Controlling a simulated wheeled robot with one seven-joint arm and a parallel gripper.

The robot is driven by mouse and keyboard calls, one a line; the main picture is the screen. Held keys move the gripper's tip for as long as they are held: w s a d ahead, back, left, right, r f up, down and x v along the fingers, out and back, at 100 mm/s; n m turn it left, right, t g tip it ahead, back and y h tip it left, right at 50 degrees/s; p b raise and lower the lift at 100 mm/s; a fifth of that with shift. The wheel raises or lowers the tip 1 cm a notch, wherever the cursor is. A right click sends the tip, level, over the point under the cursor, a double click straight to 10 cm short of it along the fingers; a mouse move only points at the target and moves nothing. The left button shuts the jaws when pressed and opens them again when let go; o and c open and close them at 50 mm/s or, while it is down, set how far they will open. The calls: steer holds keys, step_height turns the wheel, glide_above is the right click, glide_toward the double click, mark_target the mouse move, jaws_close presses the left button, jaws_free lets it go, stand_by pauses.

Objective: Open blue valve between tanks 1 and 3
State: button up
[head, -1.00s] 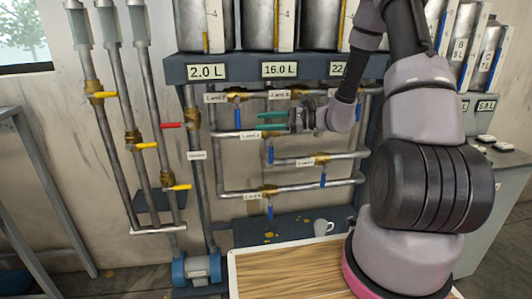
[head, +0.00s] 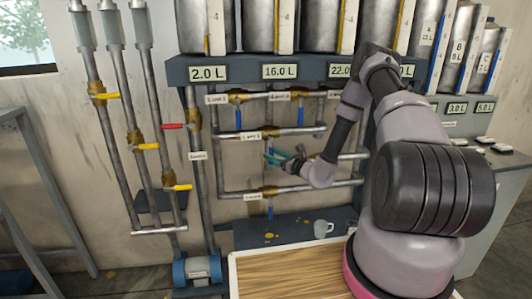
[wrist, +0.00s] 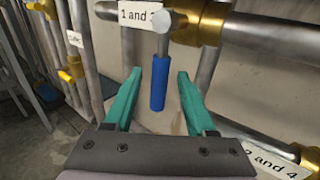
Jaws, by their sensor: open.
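The blue valve handle (wrist: 159,84) hangs straight down in the wrist view, at right angles to its horizontal pipe. Its brass valve body (wrist: 203,22) is beside a white label (wrist: 138,15) reading "1 and" with a last digit partly covered by the valve stem. My gripper (wrist: 159,76) is open, with one teal finger on each side of the handle in the picture. Gaps show on both sides. In the head view my gripper (head: 269,157) is at the middle pipe, just below the label (head: 250,135), and largely covers this handle.
A label reading "2 and 4" (wrist: 275,158) is close by at lower right in the wrist view. Other blue handles (head: 238,117) hang from nearby pipes. A mug (head: 323,229) stands on the dark shelf below. Yellow-handled valves (head: 178,187) are on the pipes at left.

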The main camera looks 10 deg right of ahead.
steer(key=shift+x, duration=2.3)
steer(key=shift+c, duration=0.3)
jaws_close()
